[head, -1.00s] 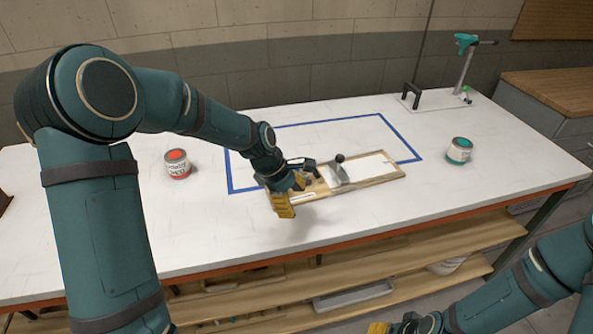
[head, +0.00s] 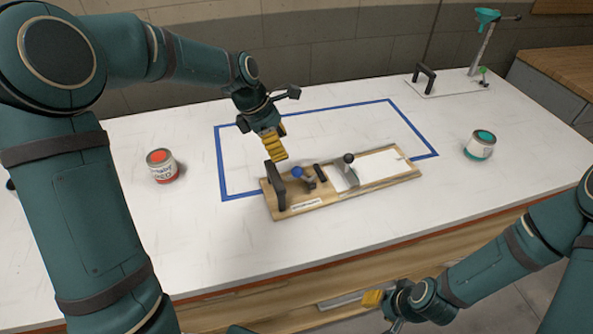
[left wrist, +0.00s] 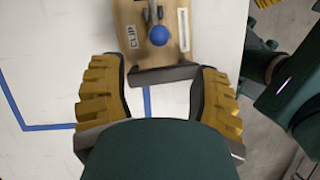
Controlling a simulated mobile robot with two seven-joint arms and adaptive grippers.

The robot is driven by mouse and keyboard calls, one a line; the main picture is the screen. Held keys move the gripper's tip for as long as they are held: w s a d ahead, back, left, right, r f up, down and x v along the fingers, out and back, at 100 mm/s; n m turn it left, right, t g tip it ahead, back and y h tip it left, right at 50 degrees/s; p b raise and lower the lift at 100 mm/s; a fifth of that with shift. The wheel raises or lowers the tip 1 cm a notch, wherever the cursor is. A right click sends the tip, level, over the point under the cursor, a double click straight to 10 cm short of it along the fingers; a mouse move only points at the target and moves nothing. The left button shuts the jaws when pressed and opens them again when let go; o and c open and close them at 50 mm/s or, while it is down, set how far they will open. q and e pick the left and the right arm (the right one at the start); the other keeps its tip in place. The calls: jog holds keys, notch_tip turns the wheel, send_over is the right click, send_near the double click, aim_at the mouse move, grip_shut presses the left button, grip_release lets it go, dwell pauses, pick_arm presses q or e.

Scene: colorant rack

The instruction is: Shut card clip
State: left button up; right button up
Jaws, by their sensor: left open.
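The wooden clip board (head: 322,200) lies on the white bench, partly over the blue tape. A blue-knobbed lever (head: 299,173) stands near its left end; the wrist view shows the knob (left wrist: 158,36) beside a "CLIP" label (left wrist: 132,37). A black-knobbed lever (head: 348,158) rises from a metal plate farther right, next to a white card (head: 382,169). My left gripper (head: 277,152) is open and empty, above and behind the board's black end handle (head: 275,185). In the wrist view its fingers (left wrist: 160,70) are wide apart near that handle (left wrist: 165,76). My right gripper (head: 372,298) is low, its jaws unclear.
A red-labelled paint can (head: 162,166) stands left of the board. A teal-topped can (head: 480,145) stands to the right. A teal-headed stand (head: 482,45) and a second black handle (head: 424,77) are at the back right. The taped rectangle (head: 220,165) is mostly clear.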

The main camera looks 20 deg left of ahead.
aim_at(294, 168)
pick_arm(q)
jog(key=b+x, duration=0.2)
jog(key=x, duration=0.9)
grip_shut()
